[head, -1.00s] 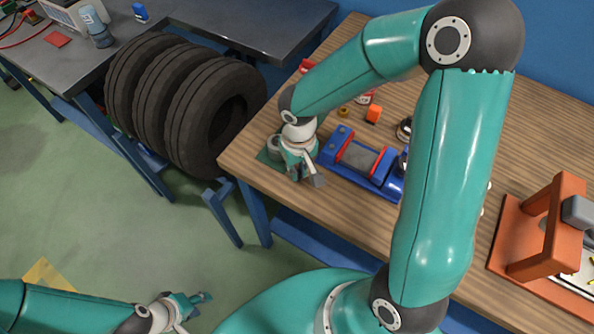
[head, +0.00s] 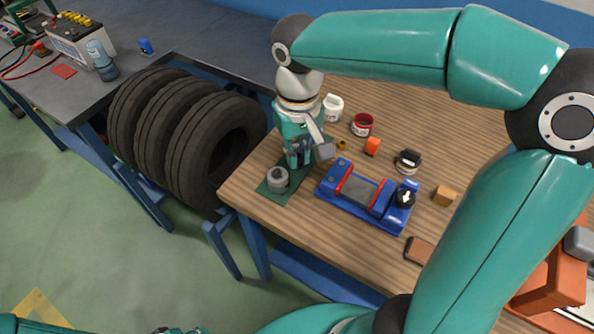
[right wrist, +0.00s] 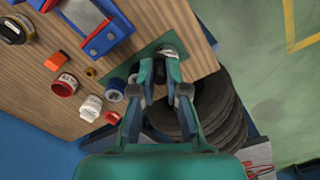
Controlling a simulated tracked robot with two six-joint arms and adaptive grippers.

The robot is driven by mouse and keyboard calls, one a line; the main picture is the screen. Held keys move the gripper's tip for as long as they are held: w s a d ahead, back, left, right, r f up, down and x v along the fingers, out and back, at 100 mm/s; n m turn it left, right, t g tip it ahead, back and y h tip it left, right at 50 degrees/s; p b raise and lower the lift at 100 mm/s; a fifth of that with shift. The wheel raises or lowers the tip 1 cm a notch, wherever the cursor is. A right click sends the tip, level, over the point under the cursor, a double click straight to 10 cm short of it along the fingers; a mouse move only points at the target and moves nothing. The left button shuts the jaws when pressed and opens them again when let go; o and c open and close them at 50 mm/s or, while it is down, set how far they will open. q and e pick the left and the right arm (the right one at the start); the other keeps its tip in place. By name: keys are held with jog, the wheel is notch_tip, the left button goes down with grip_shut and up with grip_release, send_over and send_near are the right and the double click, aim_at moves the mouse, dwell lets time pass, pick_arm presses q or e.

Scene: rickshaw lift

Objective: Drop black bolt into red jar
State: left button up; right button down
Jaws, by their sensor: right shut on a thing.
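The red jar (head: 362,124) stands open on the wooden table behind the orange block; it also shows at the left in the right wrist view (right wrist: 65,85). My right gripper (head: 299,160) is above the green mat, left of the red jar and apart from it. Its fingers are shut on a small dark thing, likely the black bolt (right wrist: 160,71), which the fingertips mostly hide. My left gripper (head: 180,331) barely shows at the bottom edge, and its jaws cannot be made out.
A grey cylinder (head: 278,179) stands on the green mat (head: 268,190) below my right gripper. A white jar (head: 333,106), an orange block (head: 373,146) and a black-topped tin (head: 408,160) stand near the red jar. A blue vise (head: 334,184) lies in front.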

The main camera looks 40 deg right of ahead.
jog(key=shift+r, duration=0.85)
jog(key=shift+w+r, duration=0.1)
jog(key=shift+r, duration=0.1)
jog(key=w+d+r+m+p, duration=0.2)
jog(key=w+d+r, duration=0.1)
jog(key=w+d, duration=0.4)
jog(key=w+d+r+m+p, duration=0.2)
jog(key=w+d+r, duration=0.1)
jog(key=w+d, duration=0.45)
jog(key=d+f+m+p, duration=0.25)
jog(key=d+f, duration=0.25)
jog(key=d, duration=0.6)
jog(key=s+d+f+m+b, duration=0.1)
jog(key=s+d+f+b, duration=0.1)
jog(key=f, duration=0.4)
jog(key=s+d+f+m+b, duration=0.1)
jog(key=s+d+f+b, duration=0.1)
jog(key=d+f, duration=0.3)
jog(key=shift+d+f, duration=0.2)
jog(key=shift+f, duration=0.25)
